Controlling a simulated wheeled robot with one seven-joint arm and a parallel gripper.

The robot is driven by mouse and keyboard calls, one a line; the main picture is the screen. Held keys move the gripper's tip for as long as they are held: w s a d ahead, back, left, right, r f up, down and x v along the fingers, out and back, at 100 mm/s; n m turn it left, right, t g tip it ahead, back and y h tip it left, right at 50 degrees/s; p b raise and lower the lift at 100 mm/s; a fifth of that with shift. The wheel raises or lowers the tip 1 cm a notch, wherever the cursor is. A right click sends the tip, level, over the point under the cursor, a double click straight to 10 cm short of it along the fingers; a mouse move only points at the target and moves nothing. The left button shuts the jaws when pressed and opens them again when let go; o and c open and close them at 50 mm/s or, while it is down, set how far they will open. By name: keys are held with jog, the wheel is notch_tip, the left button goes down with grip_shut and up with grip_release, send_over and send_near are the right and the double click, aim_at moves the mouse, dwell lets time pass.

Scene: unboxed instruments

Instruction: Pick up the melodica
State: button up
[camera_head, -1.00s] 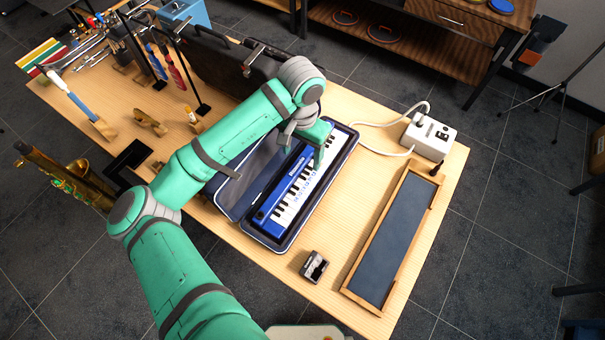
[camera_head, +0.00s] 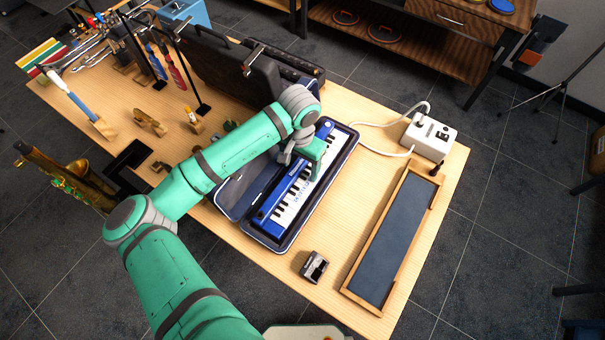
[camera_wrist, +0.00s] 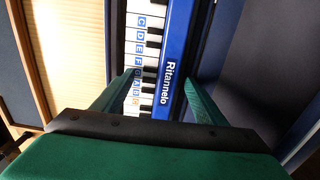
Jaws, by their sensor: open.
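The melodica (camera_head: 292,198) is blue with black and white keys and lies in its open dark case (camera_head: 270,240) on the wooden table. In the wrist view the melodica (camera_wrist: 172,62) shows lettered keys and the word "Ritannelo". My gripper (camera_head: 312,165) is over the upper part of the melodica, pointing down. In the wrist view my gripper (camera_wrist: 162,88) is open, with one green finger on the key side and the other past the blue edge, so the melodica lies between them. I cannot tell whether the fingers touch it. My arm hides part of the case lid.
A wooden tray with a dark lining (camera_head: 389,245) lies right of the case. A small metal item (camera_head: 314,266) sits near the front edge. A white box with cables (camera_head: 430,138) stands at the back right. Dark cases and upright stands crowd the left.

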jog(key=shift+f, duration=0.2)
jog(key=shift+d, duration=0.1)
jog(key=c, duration=1.5)
jog(key=shift+s+r, duration=0.1)
grip_shut()
jog(key=shift+r, duration=0.15)
